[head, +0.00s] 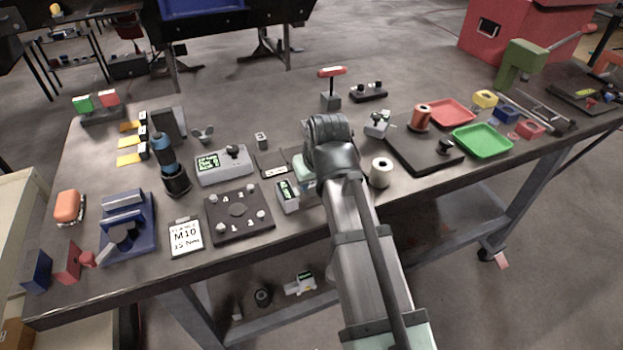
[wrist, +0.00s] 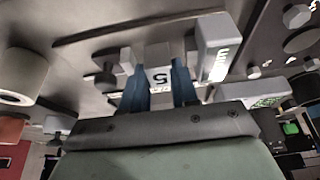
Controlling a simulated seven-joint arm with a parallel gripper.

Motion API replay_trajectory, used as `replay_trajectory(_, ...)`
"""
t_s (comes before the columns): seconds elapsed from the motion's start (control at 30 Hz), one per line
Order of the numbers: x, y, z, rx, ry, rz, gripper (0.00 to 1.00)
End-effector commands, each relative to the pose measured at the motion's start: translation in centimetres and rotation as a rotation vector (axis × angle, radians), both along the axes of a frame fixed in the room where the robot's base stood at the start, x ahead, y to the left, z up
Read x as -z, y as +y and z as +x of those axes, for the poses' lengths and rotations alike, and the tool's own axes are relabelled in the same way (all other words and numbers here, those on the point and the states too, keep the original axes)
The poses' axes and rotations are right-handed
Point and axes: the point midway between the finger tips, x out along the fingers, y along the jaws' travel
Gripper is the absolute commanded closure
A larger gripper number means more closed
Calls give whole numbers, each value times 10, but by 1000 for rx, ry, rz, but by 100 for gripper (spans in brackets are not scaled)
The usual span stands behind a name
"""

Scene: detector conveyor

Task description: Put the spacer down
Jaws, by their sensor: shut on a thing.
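The spacer (wrist: 159,77), a small pale block with a dark "5" on its face, is between the two blue fingertips of my gripper (wrist: 159,88) in the wrist view. The fingers are shut on it from both sides. I cannot tell whether its far side touches the table or hangs just above it. In the head view my arm covers the spacer and most of my gripper, which is low over the middle of the workbench.
A white device with a small screen (wrist: 217,47) stands close beside the fingers; it also shows in the head view (head: 287,195). A white roll (head: 381,173) stands right of my arm. A dark plate with knobs (head: 239,211) lies left. Green (head: 482,140) and red trays are farther right.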

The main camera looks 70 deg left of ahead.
Motion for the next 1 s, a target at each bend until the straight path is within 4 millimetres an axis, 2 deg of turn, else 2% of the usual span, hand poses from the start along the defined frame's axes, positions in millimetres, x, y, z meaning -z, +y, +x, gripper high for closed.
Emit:
replay_trajectory(0.53,8,0,0,0,0,0,100)
replay_trajectory(0.57,8,0,0,0,0,0,70)
replay_trajectory(0.87,8,0,0,0,0,0,42)
replay_trajectory(1.0,6,0,0,0,-1,0,41)
